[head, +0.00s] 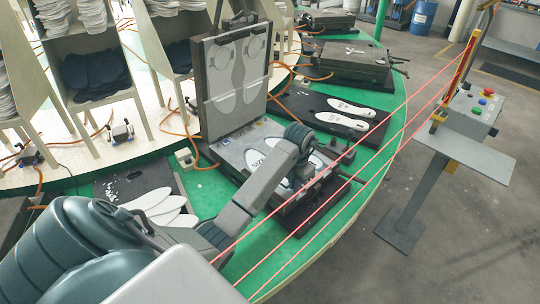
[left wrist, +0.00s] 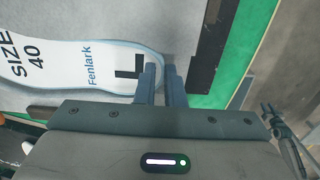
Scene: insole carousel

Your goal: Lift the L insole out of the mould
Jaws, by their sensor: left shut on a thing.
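The L insole (left wrist: 95,62) is white with a blue-grey rim and reads SIZE 40, Fenlark and a black L near its end in the left wrist view. It lies in the grey mould base (left wrist: 190,38). My left gripper (left wrist: 160,70) is shut on the insole's edge at the L end. In the head view the open mould (head: 232,151) has its lid (head: 235,75) standing upright at the back. White insole surfaces show in the base, one lettered SIZE (head: 254,158). My left arm hides part of the base and the gripper's fingertips there. My right gripper is not in view.
Red beams cross at the right, before a control box (head: 470,110). Racks stand at the left.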

